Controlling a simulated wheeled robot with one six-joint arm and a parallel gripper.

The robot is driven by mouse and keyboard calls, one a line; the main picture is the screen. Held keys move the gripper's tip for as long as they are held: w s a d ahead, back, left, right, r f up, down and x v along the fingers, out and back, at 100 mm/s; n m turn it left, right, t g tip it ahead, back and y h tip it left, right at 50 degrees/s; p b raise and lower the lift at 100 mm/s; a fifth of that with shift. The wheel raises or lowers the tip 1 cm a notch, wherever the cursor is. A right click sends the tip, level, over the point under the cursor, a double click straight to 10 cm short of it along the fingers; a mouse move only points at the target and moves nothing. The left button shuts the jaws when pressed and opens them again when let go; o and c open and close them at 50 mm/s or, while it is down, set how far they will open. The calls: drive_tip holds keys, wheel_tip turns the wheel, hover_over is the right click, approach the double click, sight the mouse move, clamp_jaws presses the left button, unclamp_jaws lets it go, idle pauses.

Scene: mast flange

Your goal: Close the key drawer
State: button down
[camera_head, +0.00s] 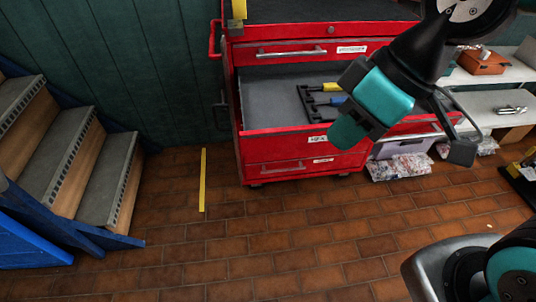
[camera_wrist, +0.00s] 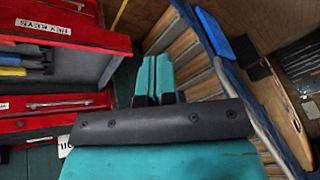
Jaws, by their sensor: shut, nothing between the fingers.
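The key drawer stands open in the red cabinet, with its red front (camera_head: 290,145) and bare grey floor (camera_head: 268,98) in the head view. A black rack with yellow and blue key handles (camera_head: 330,100) lies inside. My teal gripper (camera_head: 346,136) is shut and empty, in front of the drawer's front panel in the picture. I cannot tell whether they touch. In the wrist view, the shut fingers (camera_wrist: 153,62) point up the picture. The drawer front labelled hex keys (camera_wrist: 60,30) is left of them, with a visible gap between.
The closed upper drawer (camera_head: 290,52) and closed lower drawer (camera_head: 280,170) belong to the red cabinet. Grey-topped stairs (camera_head: 80,165) stand at left. Shelves (camera_head: 495,100) with boxes and bags are at right. Brick-tiled floor (camera_head: 270,240) in front is clear, with a yellow strip (camera_head: 203,180).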

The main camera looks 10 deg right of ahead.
drive_tip(key=w+d+f+n+t+b, duration=0.2)
drive_tip(key=w+f+n+t+b, duration=0.2)
drive_tip(key=w+f+n+b, duration=0.7)
drive_tip(key=m+p, duration=0.3)
drive_tip(key=p, duration=0.5)
approach(282, 149)
drive_tip(key=shift+t, duration=0.3)
drive_tip(key=x, duration=0.2)
drive_tip(key=s+x, duration=0.1)
drive_tip(key=x, duration=0.1)
drive_tip(key=shift+w+a+f, duration=0.25)
drive_tip(key=shift+a+f, duration=0.1)
drive_tip(key=shift+f, duration=0.15)
drive_tip(key=shift+w, duration=0.35)
drive_tip(key=shift+d, duration=0.1)
